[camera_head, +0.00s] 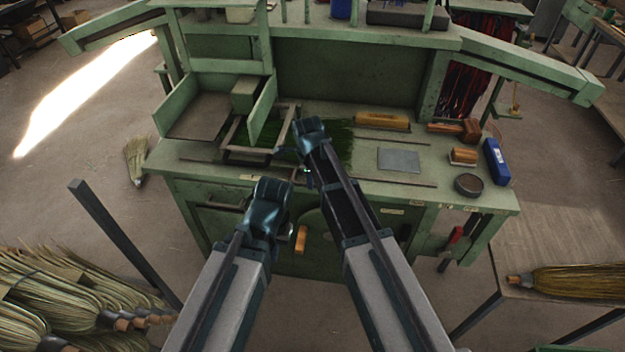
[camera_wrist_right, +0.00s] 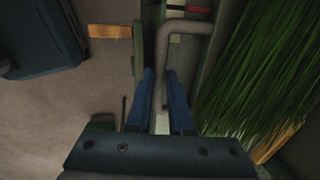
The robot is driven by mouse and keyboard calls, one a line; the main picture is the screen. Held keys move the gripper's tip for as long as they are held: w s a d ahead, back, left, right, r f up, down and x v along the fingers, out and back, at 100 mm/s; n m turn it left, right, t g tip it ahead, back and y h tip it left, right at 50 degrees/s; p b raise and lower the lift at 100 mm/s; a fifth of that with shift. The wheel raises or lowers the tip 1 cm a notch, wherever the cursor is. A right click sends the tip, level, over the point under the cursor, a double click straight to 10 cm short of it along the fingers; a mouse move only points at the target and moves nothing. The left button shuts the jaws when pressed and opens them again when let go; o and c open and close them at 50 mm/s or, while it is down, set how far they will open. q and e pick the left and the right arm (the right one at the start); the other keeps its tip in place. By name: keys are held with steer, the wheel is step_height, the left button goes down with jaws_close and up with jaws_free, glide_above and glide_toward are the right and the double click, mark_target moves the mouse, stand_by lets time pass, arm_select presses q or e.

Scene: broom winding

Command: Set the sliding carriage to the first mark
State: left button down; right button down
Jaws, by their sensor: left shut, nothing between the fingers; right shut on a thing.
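The sliding carriage appears to be the pale frame (camera_head: 262,152) on the green bench, over green bristles; my right arm partly hides its right side. A grey bent bar handle (camera_wrist_right: 185,27) shows in the right wrist view. My right gripper (camera_wrist_right: 163,98) is shut on this handle, its blue fingers on either side of the bar. In the head view the right gripper (camera_head: 308,150) is at the bench's front edge. My left gripper (camera_head: 268,205) is shut and empty, in front of the bench. Small red and white marks (camera_wrist_right: 186,8) show beside the handle; which is first I cannot tell.
Green bristles (camera_wrist_right: 255,75) lie right of the handle in the wrist view. A grey plate (camera_head: 399,160), a dark round tin (camera_head: 468,185) and a blue box (camera_head: 496,162) are on the bench's right. Broom heads (camera_head: 60,300) fill the lower left.

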steer(key=c, duration=0.8)
jaws_free()
steer(key=shift+r, duration=0.15)
step_height(320, 180, up, 13)
steer(key=s+p, duration=0.2)
steer(key=p, duration=1.1)
steer(key=shift+s+a+r+p, duration=0.15)
steer(key=shift+s+a+p, duration=0.1)
steer(key=shift+a+p, duration=0.1)
